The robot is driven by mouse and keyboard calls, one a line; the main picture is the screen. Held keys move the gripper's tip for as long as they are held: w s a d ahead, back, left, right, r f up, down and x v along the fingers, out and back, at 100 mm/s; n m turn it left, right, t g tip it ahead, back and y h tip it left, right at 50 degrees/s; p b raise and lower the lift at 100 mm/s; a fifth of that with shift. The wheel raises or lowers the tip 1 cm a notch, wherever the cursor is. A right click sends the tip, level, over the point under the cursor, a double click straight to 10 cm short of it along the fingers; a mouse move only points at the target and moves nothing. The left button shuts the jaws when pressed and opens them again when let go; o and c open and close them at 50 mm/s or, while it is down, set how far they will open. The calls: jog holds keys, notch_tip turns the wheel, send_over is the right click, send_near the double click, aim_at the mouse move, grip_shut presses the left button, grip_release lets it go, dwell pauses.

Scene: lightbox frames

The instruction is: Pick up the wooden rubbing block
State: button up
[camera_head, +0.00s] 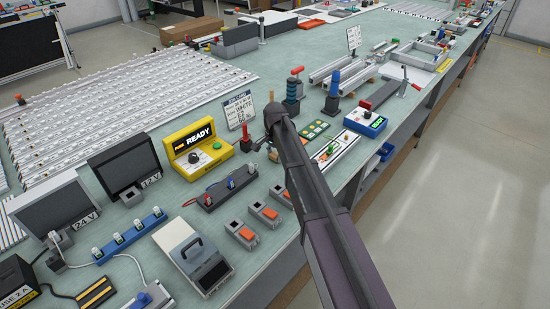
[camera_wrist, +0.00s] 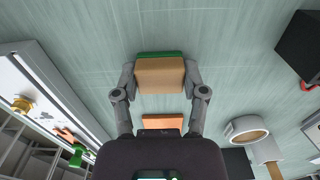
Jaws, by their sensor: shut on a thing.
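The wooden rubbing block (camera_wrist: 160,77) is tan with a green layer along its far edge. In the wrist view it sits between the two grey fingers of my gripper (camera_wrist: 160,74). The fingers press on its left and right sides, so my gripper is shut on it. I cannot tell whether the block touches the green-grey bench top (camera_wrist: 225,40) or is clear of it. In the head view my dark arm reaches over the bench and hides most of the gripper and the block.
In the wrist view an orange-brown piece (camera_wrist: 163,121) shows near the gripper's base, a pale ring (camera_wrist: 247,130) at right, and a dark box (camera_wrist: 301,45) at far right. In the head view a yellow READY box (camera_head: 200,150) and blue-based device (camera_head: 366,123) flank my arm.

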aim_at(275, 155)
jog(key=shift+r, duration=0.1)
notch_tip(275, 155, up, 10)
jog(key=p, duration=1)
dwell(0.7)
